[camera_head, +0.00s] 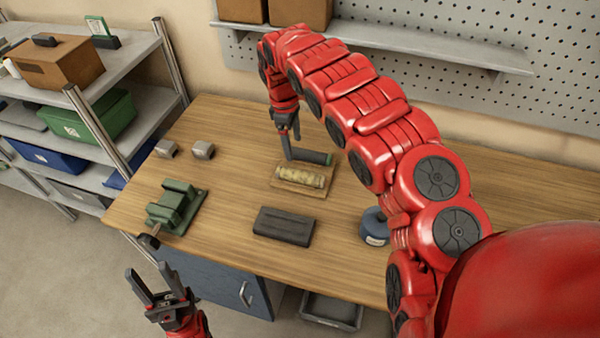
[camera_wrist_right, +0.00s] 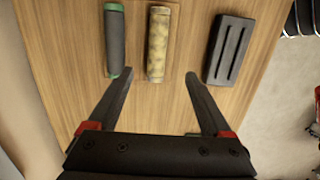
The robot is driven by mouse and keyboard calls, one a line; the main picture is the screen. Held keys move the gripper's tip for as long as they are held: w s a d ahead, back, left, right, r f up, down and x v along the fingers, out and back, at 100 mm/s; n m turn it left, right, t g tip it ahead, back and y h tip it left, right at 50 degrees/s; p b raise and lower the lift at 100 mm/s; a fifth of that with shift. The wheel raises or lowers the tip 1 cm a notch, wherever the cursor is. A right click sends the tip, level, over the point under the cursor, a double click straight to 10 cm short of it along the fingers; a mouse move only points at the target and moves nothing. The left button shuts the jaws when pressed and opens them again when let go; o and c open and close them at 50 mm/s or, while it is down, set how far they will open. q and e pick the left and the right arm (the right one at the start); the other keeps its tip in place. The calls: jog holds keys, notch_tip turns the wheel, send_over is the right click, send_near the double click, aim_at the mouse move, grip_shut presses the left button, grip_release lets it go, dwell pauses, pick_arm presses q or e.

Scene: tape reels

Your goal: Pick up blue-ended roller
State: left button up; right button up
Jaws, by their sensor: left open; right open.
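A dark grey roller (camera_head: 310,156) lies on the workbench; its visible end band looks green rather than blue. It also shows in the right wrist view (camera_wrist_right: 115,42), upper left, with green at both ends. A mottled yellow roller (camera_head: 300,177) lies beside it on a thin wooden board (camera_head: 318,193). My right gripper (camera_wrist_right: 159,74) is open and empty. Its fingertips straddle the near end of the mottled roller (camera_wrist_right: 158,40) in the picture; height above it is unclear. My left gripper (camera_head: 149,272) is open and empty, in front of the bench's left edge.
A black slotted block (camera_head: 284,227) lies in front of the board. A blue tape reel (camera_head: 373,228) is partly behind my right arm. A shelf rack (camera_head: 150,108) stands left; a pegboard (camera_head: 500,90) is behind.

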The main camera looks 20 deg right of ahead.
notch_tip(320, 180, down, 3)
jog(key=p, duration=0.1)
send_over(300, 173)
jog(key=a, duration=0.1)
jog(key=f, duration=0.4)
jog(key=shift+w+f, duration=0.1)
jog(key=shift+w, duration=0.25)
jog(key=shift+s+f+p, duration=0.15)
jog(key=shift+f+p, duration=0.25)
jog(key=shift+f, duration=0.1)
jog(key=shift+f+p, duration=0.3)
jog(key=f+p, duration=0.1)
jog(key=f, duration=0.2)
jog(key=shift+s+d+p, duration=0.1)
jog(key=shift+d+p, duration=0.3)
jog(key=shift+d+f, duration=0.15)
jog(key=shift+f, duration=0.65)
grip_shut()
